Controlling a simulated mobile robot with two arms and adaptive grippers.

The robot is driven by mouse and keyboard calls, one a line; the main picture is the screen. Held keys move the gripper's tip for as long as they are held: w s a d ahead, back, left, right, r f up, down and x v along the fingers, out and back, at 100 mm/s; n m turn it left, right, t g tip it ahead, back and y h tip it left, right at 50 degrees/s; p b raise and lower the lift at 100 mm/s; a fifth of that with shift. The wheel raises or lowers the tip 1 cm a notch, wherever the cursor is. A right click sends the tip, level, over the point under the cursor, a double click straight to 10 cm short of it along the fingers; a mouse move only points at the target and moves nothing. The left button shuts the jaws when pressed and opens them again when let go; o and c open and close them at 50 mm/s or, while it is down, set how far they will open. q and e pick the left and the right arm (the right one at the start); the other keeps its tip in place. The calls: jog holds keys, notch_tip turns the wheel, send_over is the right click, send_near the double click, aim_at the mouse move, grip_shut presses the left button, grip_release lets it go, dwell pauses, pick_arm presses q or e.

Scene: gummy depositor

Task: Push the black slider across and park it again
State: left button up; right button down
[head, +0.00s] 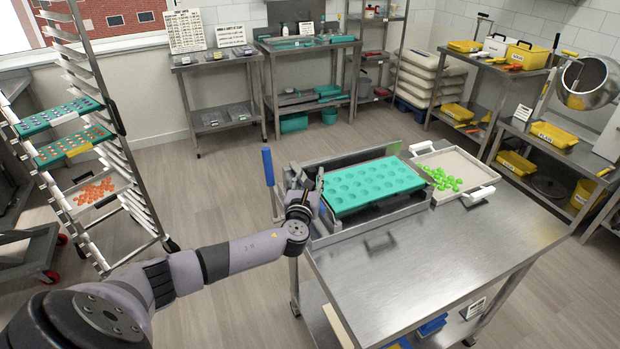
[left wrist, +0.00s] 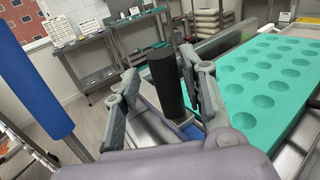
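The black slider handle (left wrist: 166,84) is an upright dark cylinder in the left wrist view, standing on a small metal base. In the head view it is small and partly hidden by my gripper, at the left end of the depositor. My left gripper (head: 306,183) is at the handle, with one finger on each side. The fingers are spread, with a visible gap to the left finger; I cannot tell whether the right finger touches. The teal mould (head: 370,184) with round cavities lies just right of the gripper. My right gripper is not in view.
An upright blue handle (head: 268,166) stands left of the gripper. A pale tray (head: 454,162) with green gummies (head: 442,180) sits right of the mould. The steel tabletop (head: 430,255) in front is clear. A tray rack (head: 105,140) stands at the left.

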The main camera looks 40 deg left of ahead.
pick_arm(q)
jog(key=shift+w, duration=0.1)
jog(key=shift+d, duration=0.1)
jog(key=v, duration=1.2)
